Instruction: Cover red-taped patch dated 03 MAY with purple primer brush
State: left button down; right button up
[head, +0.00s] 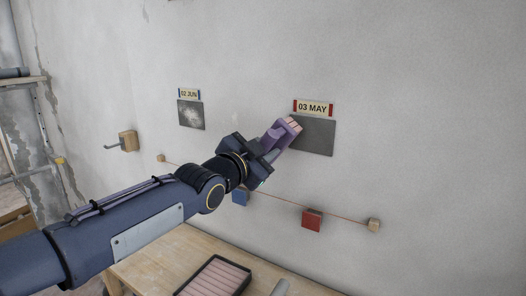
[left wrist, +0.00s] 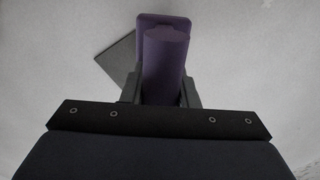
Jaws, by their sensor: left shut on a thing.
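The 03 MAY label (head: 313,107) has red ends and sits on the wall just above a dark grey patch (head: 317,138). My left gripper (head: 265,153) is shut on the purple brush (head: 279,134). The brush's pinkish bristle end is in front of the patch's upper left corner; I cannot tell if it touches the wall. In the left wrist view the purple brush (left wrist: 165,52) stands between the fingers, with part of the grey patch (left wrist: 118,62) behind it on the left. My right gripper is not in view.
A second, mottled grey patch (head: 191,115) under a blue-ended 02 JUN label (head: 189,94) is to the left. A string with a red block (head: 312,220) and a blue block (head: 240,197) runs below. A black-rimmed tray (head: 187,290) with pink contents sits on the wooden table (head: 150,266).

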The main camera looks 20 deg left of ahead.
pick_arm(q)
jog(key=shift+w+d+b, duration=0.15)
jog(key=shift+w+b, duration=0.4)
jog(key=shift+w, duration=0.6)
